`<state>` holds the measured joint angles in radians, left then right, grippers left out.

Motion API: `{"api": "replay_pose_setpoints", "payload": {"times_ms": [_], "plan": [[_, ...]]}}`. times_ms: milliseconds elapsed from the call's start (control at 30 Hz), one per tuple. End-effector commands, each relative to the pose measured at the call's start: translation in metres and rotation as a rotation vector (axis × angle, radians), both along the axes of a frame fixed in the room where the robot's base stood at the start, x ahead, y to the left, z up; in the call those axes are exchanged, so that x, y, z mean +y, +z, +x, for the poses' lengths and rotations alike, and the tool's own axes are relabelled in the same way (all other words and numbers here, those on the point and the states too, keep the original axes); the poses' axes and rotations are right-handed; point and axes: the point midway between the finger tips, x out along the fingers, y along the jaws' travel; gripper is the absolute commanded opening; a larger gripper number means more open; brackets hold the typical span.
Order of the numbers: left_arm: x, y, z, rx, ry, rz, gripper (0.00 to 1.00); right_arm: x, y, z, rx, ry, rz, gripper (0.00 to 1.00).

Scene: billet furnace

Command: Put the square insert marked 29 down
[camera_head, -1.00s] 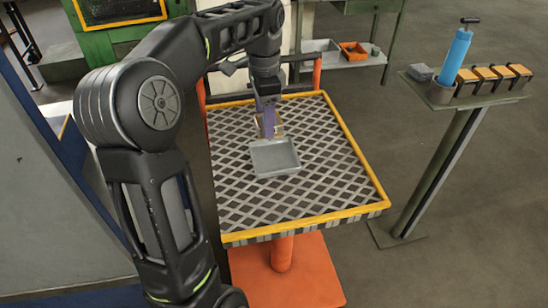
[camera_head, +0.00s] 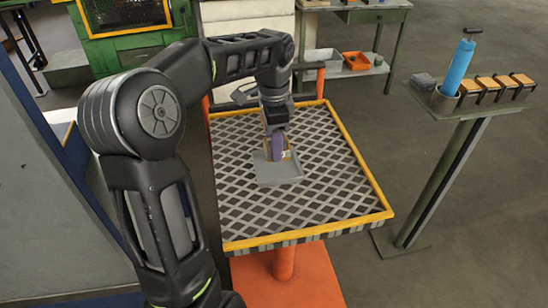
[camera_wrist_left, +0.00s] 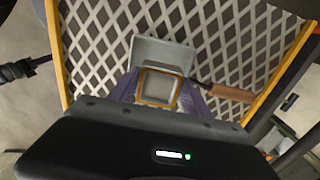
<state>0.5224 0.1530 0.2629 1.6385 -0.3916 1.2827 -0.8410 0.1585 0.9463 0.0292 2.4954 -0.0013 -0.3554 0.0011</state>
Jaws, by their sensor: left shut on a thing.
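My left gripper (camera_head: 277,155) has purple fingers and is shut on a square insert (camera_wrist_left: 158,87). The insert has an orange-brown rim and a grey middle in the left wrist view; I cannot read a number on it. In the head view it is mostly hidden by the fingers. A shallow grey square tray (camera_head: 281,177) lies on the lattice-topped table (camera_head: 335,185). The gripper and insert are over the tray, and I cannot tell whether the insert touches its floor. The tray also shows behind the insert in the left wrist view (camera_wrist_left: 165,50). My right gripper is out of view.
A brown-handled tool (camera_wrist_left: 230,92) lies beside the tray in the left wrist view. The table has a yellow rim and free lattice around the tray. A stand (camera_head: 470,106) at right holds a blue cylinder (camera_head: 459,67) and several orange-topped blocks. A shelf with bins stands behind.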

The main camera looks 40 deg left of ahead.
Motion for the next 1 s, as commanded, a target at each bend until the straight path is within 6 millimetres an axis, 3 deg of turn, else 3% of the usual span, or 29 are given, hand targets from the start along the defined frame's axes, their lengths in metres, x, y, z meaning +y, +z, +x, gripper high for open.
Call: {"api": "replay_pose_setpoints", "payload": {"times_ms": [133, 467, 800, 1000], "plan": [[0.000, -0.012, 0.001, -0.003, -0.001, 0.002, 0.00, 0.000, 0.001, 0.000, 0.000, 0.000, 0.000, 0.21], [0.000, -0.014, 0.001, -0.004, -0.001, 0.002, 0.00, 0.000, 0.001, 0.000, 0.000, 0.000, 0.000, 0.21], [0.000, -0.049, 0.001, -0.003, -0.001, 0.000, 0.00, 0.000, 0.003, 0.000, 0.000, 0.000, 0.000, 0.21], [0.000, -0.050, 0.001, -0.005, -0.001, 0.002, 0.00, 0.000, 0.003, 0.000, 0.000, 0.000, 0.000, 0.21]]}}
